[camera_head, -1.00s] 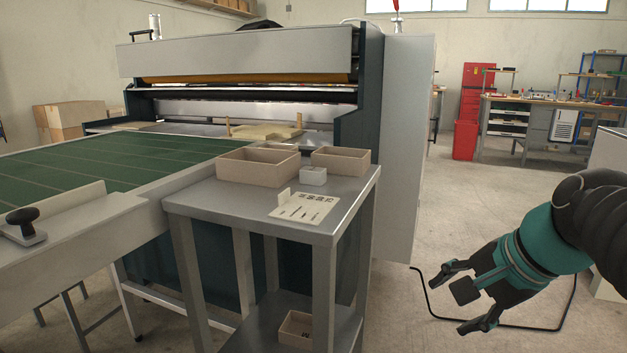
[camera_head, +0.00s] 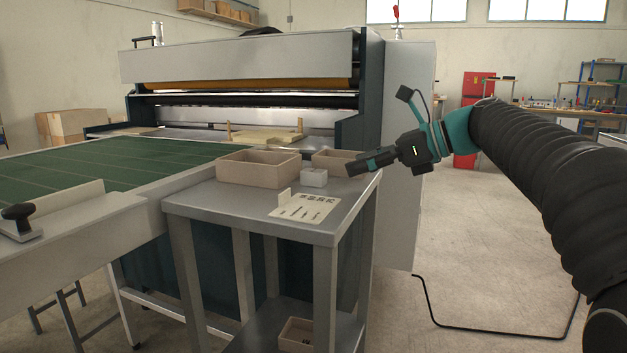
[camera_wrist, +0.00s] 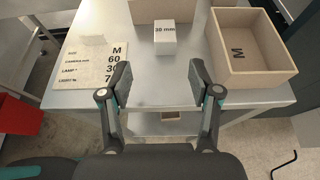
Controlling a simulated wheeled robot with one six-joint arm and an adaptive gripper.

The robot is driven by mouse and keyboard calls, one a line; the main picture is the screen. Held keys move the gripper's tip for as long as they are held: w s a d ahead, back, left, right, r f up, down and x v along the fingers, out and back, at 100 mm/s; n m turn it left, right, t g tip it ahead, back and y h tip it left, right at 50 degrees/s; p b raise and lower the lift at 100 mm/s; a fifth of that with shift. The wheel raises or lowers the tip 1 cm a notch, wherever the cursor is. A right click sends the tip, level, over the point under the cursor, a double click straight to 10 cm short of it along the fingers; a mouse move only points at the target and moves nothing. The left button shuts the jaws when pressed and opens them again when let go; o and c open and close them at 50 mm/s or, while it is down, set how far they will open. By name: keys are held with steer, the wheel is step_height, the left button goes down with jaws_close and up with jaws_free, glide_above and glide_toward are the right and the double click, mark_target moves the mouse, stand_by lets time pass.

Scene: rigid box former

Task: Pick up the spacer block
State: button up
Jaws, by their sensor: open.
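The spacer block (camera_wrist: 165,38) is a small light block marked "30 mm". It stands on the metal side table between the two boxes; in the head view it is the small white block (camera_head: 314,177). My gripper (camera_wrist: 162,78) is open and empty in the wrist view, with the block beyond and between its fingertips. In the head view my gripper (camera_head: 357,166) is at the table's right edge, in front of the smaller box and to the right of the block, apart from it.
A larger open box (camera_head: 258,180) stands left of the block. A smaller box marked M (camera_wrist: 268,75) stands right of it. A printed card (camera_wrist: 92,62) lies on the table (camera_wrist: 140,105), with a small upright piece (camera_head: 284,197) beside it. The forming machine (camera_head: 240,58) stands behind.

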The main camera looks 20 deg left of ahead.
mark_target(320, 171)
steer(key=x, duration=0.5)
steer(key=shift+w+a+f, duration=0.1)
steer(key=shift+a+f, duration=0.05)
steer(key=shift+a, duration=0.1)
steer(key=shift+w+r+b+x, duration=0.1)
steer(key=shift+b+x, duration=0.05)
steer(key=shift+x, duration=0.75)
steer(key=shift+w+r+b+x, duration=0.1)
steer(key=shift+w+b+x, duration=0.05)
steer(key=shift+x, duration=0.7)
steer(key=shift+w+r+b+x, duration=0.1)
steer(key=shift+b+x, duration=0.05)
steer(key=shift+x, duration=0.75)
jaws_close()
